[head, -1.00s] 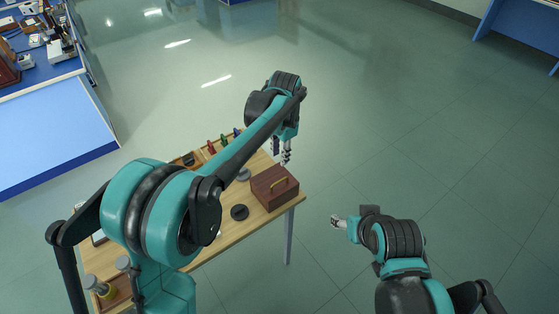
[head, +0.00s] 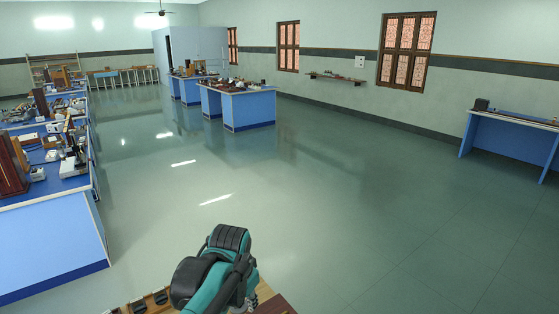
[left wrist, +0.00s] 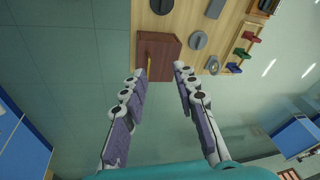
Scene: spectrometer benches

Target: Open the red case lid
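The red case (left wrist: 160,45) is a dark reddish-brown box on the wooden table (left wrist: 185,16), with a brass handle (left wrist: 149,66) on the side facing my gripper. Its lid looks shut. In the head view only a corner of the case (head: 275,304) shows at the bottom edge. My left gripper (left wrist: 157,72) is open and empty, its two fingers spread apart just short of the case in the left wrist picture. I see no contact with the case. In the head view my left arm hides the fingers. My right gripper is out of view.
Round grey discs (left wrist: 198,40) and small red, green and blue items in a wooden rack (left wrist: 240,52) are on the table beside the case. Blue benches with equipment (head: 55,235) stand at the left. Open floor (head: 370,230) lies to the right.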

